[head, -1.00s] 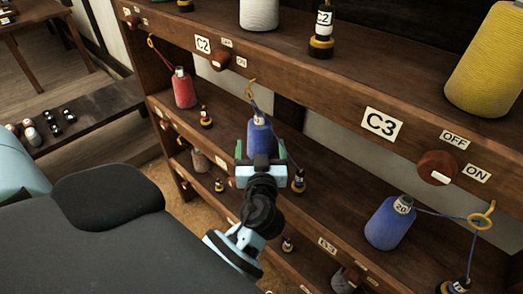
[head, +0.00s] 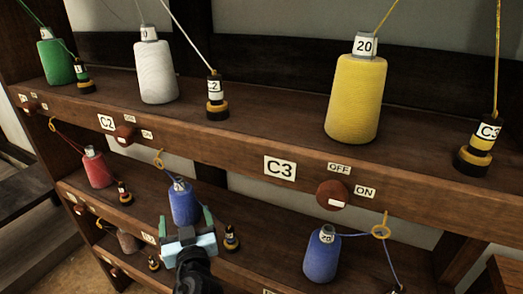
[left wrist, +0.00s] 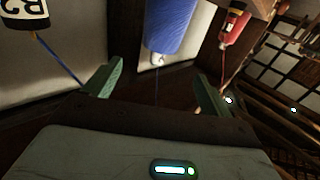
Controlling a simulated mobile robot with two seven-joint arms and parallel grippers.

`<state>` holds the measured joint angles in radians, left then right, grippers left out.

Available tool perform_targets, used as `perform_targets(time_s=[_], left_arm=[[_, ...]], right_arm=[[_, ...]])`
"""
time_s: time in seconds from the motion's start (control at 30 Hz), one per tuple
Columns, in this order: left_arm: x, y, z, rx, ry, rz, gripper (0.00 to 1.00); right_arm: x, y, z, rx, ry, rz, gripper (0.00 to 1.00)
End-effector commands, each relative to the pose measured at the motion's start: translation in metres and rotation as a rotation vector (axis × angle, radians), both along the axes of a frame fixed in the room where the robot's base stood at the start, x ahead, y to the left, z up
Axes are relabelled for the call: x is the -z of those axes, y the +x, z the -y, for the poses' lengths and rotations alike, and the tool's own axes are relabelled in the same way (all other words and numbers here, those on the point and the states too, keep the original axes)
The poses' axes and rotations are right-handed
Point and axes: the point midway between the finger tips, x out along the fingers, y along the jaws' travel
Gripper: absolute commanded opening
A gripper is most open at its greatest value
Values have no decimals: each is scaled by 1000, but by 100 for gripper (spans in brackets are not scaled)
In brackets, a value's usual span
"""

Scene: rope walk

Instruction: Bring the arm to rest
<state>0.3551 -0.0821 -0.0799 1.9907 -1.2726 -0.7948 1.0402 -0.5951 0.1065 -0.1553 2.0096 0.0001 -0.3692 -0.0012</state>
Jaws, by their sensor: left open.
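My left gripper (head: 186,226) is open in the head view, in front of a blue spool (head: 184,203) on the middle shelf. In the left wrist view its two green fingers (left wrist: 152,85) stand apart with nothing held between them. The blue spool (left wrist: 170,28) shows beyond the fingers there, and I see a gap between it and the finger tips. My right gripper is in neither view.
The wooden rack (head: 225,138) fills the head view. A yellow spool (head: 356,98), a white spool (head: 156,70) and a green spool (head: 56,60) stand on the top shelf. A red spool (head: 97,168) and another blue spool (head: 321,255) stand below. A round knob (head: 331,194) juts out beside the C3 label.

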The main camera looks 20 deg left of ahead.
Motion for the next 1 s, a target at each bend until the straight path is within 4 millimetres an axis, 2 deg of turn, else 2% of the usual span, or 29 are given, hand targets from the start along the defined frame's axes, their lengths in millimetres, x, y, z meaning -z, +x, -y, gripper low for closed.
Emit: perform_targets(time_s=[0.13, 0.27, 0.37, 0.47, 0.6, 0.7, 0.8, 1.0], left_arm=[[9, -7, -2, -4, -7, -30, 84], [46, -37, -7, -14, -47, -165, 84], [91, -78, -9, -11, -99, -352, 84], [134, -129, -5, 18, -155, -566, 84], [180, -206, 11, 107, -230, -873, 84], [201, -262, 27, 201, -284, -1081, 84], [210, -308, 43, 298, -327, -1243, 84], [213, -377, 69, 473, -395, -1469, 84]], right_arm=[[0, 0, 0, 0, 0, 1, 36], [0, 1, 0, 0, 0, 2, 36], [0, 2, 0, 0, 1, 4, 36], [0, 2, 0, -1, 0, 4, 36], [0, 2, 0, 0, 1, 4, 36], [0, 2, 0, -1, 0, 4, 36], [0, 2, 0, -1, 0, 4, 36], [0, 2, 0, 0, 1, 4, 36]])
